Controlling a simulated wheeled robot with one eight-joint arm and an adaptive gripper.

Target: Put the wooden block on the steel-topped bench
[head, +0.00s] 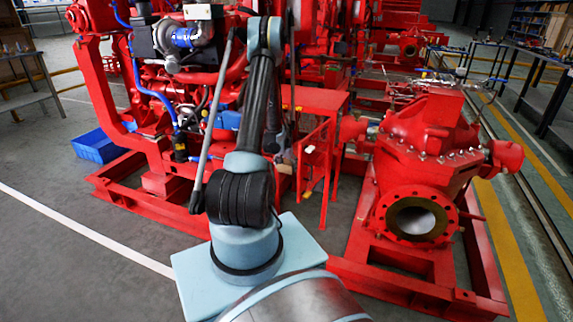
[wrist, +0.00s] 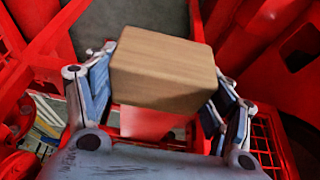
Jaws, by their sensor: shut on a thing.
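The wooden block (wrist: 163,70) is a light brown block with rounded edges, in the middle of the wrist view. My gripper (wrist: 158,88) is shut on it, with a blue-padded finger on its left and right sides. The block and my gripper do not show clearly in the head view, where my arm reaches forward over the pumpset. A bench (head: 515,75) with a grey top stands at the upper right of the head view; I cannot tell whether its top is steel. Another grey-topped table (head: 22,55) is at the far left.
A red diesel engine (head: 190,75) fills the upper left middle. A red pump (head: 425,145) on a red frame stands at right. A blue bin (head: 98,146) lies on the floor at left. Grey floor (head: 60,245) is clear at lower left.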

